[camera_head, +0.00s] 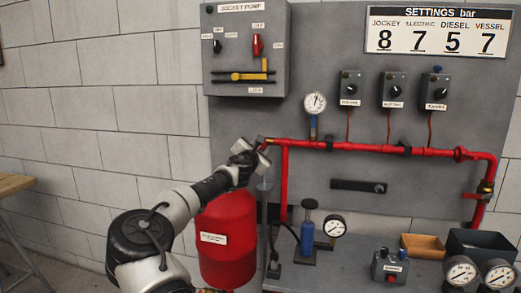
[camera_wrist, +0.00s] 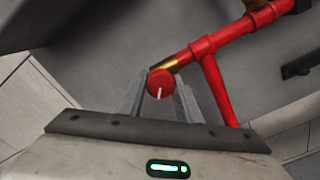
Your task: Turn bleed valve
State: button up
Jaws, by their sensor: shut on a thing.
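The bleed valve's round red knob (camera_wrist: 158,84) has a white mark that points down in the wrist view. It sits on a brass fitting (camera_wrist: 178,63) at the left end of the red pipe (camera_head: 365,150). My gripper (camera_head: 263,146) is at that pipe end in the head view. In the wrist view its two grey fingers (camera_wrist: 160,95) stand either side of the knob, shut on it. In the head view the knob is mostly hidden by my gripper, and only a bit of the fitting (camera_head: 269,140) shows.
A red tank (camera_head: 227,240) stands below my arm. The jockey pump box (camera_head: 247,50) is on the panel above. A pressure gauge (camera_head: 315,103) rises near the pipe. A blue cylinder (camera_head: 308,235) and another gauge (camera_head: 333,225) stand on the grey bench.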

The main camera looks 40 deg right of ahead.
jog(key=shift+n, duration=0.5)
jog(key=o, duration=1)
jog(key=v, duration=1.7)
jog(key=shift+s+a+p, duration=0.15)
jog(key=shift+a+p, duration=0.1)
jog(key=shift+p, duration=0.05)
